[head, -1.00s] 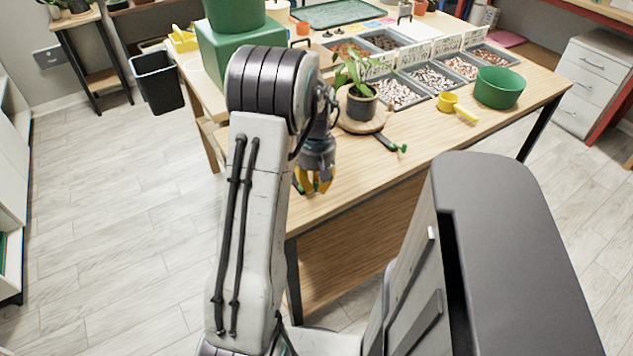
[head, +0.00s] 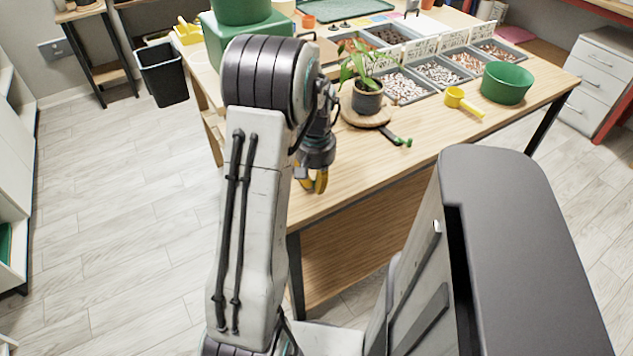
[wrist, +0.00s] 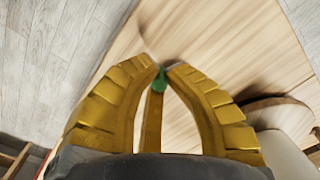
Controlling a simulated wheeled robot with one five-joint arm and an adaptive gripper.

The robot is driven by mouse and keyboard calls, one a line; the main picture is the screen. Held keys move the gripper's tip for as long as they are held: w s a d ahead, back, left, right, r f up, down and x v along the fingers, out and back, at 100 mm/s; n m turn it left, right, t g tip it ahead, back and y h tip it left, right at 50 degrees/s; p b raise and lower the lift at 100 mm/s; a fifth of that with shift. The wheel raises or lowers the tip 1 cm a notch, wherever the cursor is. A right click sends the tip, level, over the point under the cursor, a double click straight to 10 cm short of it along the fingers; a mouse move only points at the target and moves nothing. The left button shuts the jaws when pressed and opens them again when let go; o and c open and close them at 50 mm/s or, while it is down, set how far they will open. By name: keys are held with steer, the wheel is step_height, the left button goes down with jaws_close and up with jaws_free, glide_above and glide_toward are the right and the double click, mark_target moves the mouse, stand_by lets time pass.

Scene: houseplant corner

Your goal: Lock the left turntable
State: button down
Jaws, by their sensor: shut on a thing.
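My gripper (head: 318,188) is low over the near left corner of the wooden table. In the wrist view its yellow fingers (wrist: 162,70) are closed around a small green knob (wrist: 158,80). The rest of that lever is hidden by the fingers. A round wooden disc (wrist: 272,106) lies to the right in the wrist view; I cannot tell which turntable it is. The left turntable is not visible in the head view, where my arm covers that part of the table. Another turntable (head: 352,117) bears a potted plant (head: 367,97), with a green-tipped dark lever (head: 398,139) pointing right.
Grey trays of pebbles (head: 404,88), a yellow scoop (head: 463,101) and a green bowl (head: 506,83) stand to the right on the table (head: 350,180). A green box (head: 215,45) is behind my arm. A black bin (head: 163,75) stands on the floor.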

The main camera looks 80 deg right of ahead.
mark_target(315, 181)
steer(key=shift+a, duration=0.1)
steer(key=c, duration=1.2)
jaws_free()
steer(key=shift+w, duration=0.1)
step_height(315, 181, up, 12)
stand_by(0.5)
